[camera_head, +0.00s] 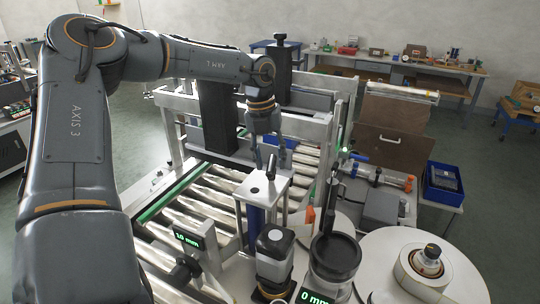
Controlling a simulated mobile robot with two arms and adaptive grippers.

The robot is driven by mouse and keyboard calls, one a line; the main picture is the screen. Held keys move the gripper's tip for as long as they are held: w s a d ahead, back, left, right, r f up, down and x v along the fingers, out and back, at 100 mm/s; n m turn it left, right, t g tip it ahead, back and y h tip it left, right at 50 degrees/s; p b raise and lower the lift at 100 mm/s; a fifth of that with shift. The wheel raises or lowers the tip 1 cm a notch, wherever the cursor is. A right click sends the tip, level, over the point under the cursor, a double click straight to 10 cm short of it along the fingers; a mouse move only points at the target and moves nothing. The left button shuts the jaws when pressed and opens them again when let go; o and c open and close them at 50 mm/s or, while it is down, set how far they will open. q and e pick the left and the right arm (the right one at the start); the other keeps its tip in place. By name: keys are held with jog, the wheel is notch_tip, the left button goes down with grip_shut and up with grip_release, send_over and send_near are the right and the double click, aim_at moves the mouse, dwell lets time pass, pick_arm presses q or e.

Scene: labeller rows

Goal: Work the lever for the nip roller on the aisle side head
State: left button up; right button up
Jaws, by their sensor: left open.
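My left gripper (270,158) points down above the pale bracket plate (262,189) in the middle of the machine, with its fingers apart. A small dark upright piece shows between or just behind the fingers, over the plate; I cannot tell whether they touch it. A labelling head with a black-capped round unit (336,257) and a "0 mm" display (316,298) stands at the front, right of the gripper. A dark upright rod (333,190) rises behind that unit. I cannot tell for sure which part is the nip roller lever. My right gripper is out of view.
A roller conveyor (212,190) runs beneath the gripper. A "10 mm" display (188,240) and a dark-capped post (274,245) stand in front. A white label reel (425,275) is at right. Dark columns and metal frames crowd the space behind; a blue bin (442,183) stands further right.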

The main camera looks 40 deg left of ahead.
pick_arm(q)
grip_shut()
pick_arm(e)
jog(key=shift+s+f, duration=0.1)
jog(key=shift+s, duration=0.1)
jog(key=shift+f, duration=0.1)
pick_arm(q)
jog(key=shift+w+f+m+b, duration=0.1)
jog(key=shift+f+m+b, duration=0.05)
jog(key=shift+m+b, duration=0.95)
jog(key=m+b, duration=0.1)
jog(key=m, duration=0.2)
jog(key=shift+g, duration=0.3)
jog(key=m, duration=0.4)
jog(key=shift+w+m+g+b, duration=0.1)
jog(key=shift+m+g+b, duration=0.2)
jog(key=shift+g+b, duration=0.1)
jog(key=m, duration=0.5)
jog(key=shift+m+g, duration=0.3)
jog(key=shift+m, duration=0.1)
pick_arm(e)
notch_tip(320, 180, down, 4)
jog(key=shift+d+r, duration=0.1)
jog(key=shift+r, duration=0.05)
